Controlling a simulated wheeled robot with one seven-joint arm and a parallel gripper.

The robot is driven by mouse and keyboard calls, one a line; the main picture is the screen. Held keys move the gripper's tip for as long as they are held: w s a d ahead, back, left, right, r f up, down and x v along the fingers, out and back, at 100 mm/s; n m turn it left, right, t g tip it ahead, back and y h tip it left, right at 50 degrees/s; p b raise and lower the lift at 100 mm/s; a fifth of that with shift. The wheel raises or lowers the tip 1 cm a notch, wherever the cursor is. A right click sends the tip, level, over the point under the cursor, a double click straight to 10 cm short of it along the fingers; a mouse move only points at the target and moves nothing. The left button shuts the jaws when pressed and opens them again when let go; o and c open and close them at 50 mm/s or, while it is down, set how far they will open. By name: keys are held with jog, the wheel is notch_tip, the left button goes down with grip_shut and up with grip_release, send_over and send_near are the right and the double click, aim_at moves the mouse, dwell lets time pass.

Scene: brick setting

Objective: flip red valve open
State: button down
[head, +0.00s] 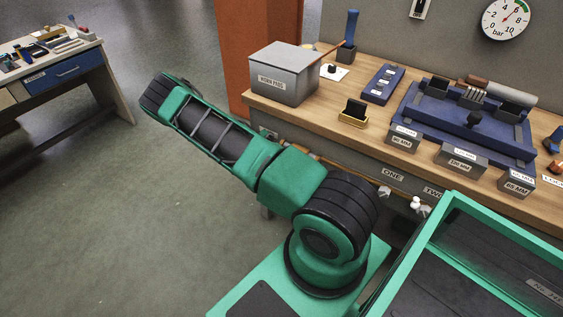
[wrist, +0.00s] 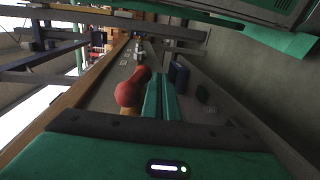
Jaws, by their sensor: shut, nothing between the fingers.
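A rounded red part (wrist: 131,91), likely the red valve, shows in the wrist view just left of my fingers. A small yellow-orange piece shows below it, partly hidden by my gripper's body. My gripper (wrist: 160,80) is shut, its two green fingers side by side with nothing between them. The red part looks very close to the left finger; I cannot tell whether they touch. In the head view neither the valve nor my gripper shows; my green and black arm reaches to the upper left.
In the head view, a workbench (head: 268,104) on the right carries a grey box (head: 283,82), a blue fixture (head: 455,122) and labelled blocks. An orange-red post (head: 262,35) stands behind it. Another table (head: 108,62) is at far left. Open floor (head: 70,220) lies between.

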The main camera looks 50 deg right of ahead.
jog(key=w+a+f, duration=0.2)
jog(key=w, duration=1)
jog(key=shift+a+f, duration=0.15)
jog(key=shift+f, duration=0.2)
